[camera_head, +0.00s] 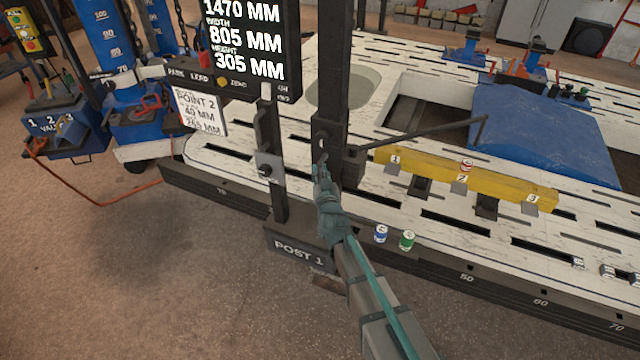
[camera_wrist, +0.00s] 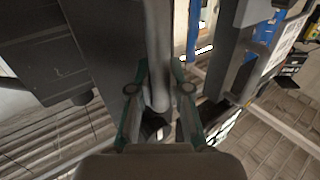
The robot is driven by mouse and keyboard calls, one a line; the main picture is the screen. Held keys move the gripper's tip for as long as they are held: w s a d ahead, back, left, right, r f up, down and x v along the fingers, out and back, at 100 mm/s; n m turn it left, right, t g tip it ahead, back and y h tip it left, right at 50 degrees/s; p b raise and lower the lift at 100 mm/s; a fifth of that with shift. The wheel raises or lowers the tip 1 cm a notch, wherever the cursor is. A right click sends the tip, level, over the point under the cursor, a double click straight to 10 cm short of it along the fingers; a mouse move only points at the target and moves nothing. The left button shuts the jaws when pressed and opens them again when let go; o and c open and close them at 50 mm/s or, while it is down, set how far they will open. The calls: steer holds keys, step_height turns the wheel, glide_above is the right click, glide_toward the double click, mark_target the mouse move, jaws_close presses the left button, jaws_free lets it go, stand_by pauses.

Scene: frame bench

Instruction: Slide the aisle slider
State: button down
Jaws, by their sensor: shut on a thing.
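The dark upright post (camera_head: 332,90) stands at the aisle edge of the bench. A dark slider block (camera_head: 355,167) sits on it, with a thin pointer arm (camera_head: 425,135) reaching right over the bench. My gripper (camera_head: 321,163) is at the post's near face, beside the block. In the wrist view my gripper (camera_wrist: 159,88) is shut on a grey upright handle (camera_wrist: 158,45), which stands between the two fingers. The fingers and arm hide part of the handle's lower end. I cannot tell exactly how the handle joins the slider.
A shorter post (camera_head: 279,185) with a grey bracket stands just left, on the POST 1 base (camera_head: 297,250). A measurement display (camera_head: 245,42) hangs above it. A yellow beam (camera_head: 465,180) and blue and green cans (camera_head: 407,241) are on the bench at right. Open floor lies at left front.

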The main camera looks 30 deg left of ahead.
step_height(320, 180, up, 15)
steer(key=p, duration=0.7)
steer(key=shift+f, duration=0.2)
steer(key=c, duration=1.1)
jaws_free()
steer(key=shift+f, duration=0.1)
steer(key=v, duration=1.2)
